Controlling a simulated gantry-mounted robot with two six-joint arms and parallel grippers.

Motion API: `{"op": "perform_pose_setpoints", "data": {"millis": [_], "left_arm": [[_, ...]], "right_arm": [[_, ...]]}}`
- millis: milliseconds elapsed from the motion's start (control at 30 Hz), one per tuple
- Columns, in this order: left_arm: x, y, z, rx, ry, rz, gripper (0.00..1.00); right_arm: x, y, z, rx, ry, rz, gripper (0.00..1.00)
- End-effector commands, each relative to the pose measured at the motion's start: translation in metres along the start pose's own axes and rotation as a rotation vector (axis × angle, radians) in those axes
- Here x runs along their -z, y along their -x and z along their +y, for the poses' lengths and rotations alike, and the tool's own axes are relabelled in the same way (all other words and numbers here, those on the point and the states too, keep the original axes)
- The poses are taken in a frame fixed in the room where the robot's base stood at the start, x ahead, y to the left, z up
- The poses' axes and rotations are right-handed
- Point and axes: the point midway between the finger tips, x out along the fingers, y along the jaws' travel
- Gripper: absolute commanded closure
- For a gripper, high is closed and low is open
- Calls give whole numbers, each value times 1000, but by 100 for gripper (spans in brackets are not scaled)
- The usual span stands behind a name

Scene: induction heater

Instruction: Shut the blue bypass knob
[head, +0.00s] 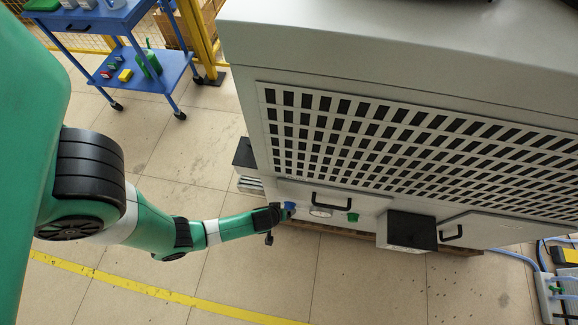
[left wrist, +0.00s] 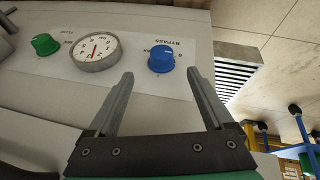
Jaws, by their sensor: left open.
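The blue bypass knob (left wrist: 161,59) sits on a white label plate marked BYPASS in the left wrist view. In the head view the blue knob (head: 290,207) shows at the left of the heater's lower front. My left gripper (left wrist: 160,84) is open, its two fingers reaching toward the knob with one on either side. The knob appears just beyond the fingertips, and I see no contact. In the head view my left gripper (head: 277,211) is close beside the knob. My right gripper is not in view.
A round gauge (left wrist: 96,51) and a green knob (left wrist: 45,44) share the panel. A black handle (head: 331,201) and a protruding black-topped box (head: 408,231) are along the heater's front. A blue cart (head: 113,30) stands far left. Floor beside my arm is clear.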

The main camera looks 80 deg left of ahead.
Motion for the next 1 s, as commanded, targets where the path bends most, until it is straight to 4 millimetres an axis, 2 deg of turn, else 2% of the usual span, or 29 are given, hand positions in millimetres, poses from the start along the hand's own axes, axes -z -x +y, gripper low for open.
{"op": "perform_pose_setpoints", "data": {"millis": [33, 100, 333, 500, 767, 1000], "left_arm": [[-3, -18, -2, 2, 2, 0, 15], [-3, -36, -2, 2, 3, 0, 15], [-2, -82, -2, 1, 1, 0, 15], [-1, -94, -1, 1, 0, -1, 15], [0, -94, 0, 1, -1, -1, 15], [0, -94, -1, 1, -1, -1, 56]], "right_arm": [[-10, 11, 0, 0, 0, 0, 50], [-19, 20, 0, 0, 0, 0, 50], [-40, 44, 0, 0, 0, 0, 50], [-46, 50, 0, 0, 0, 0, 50], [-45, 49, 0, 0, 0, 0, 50], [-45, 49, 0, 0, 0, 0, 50]]}}
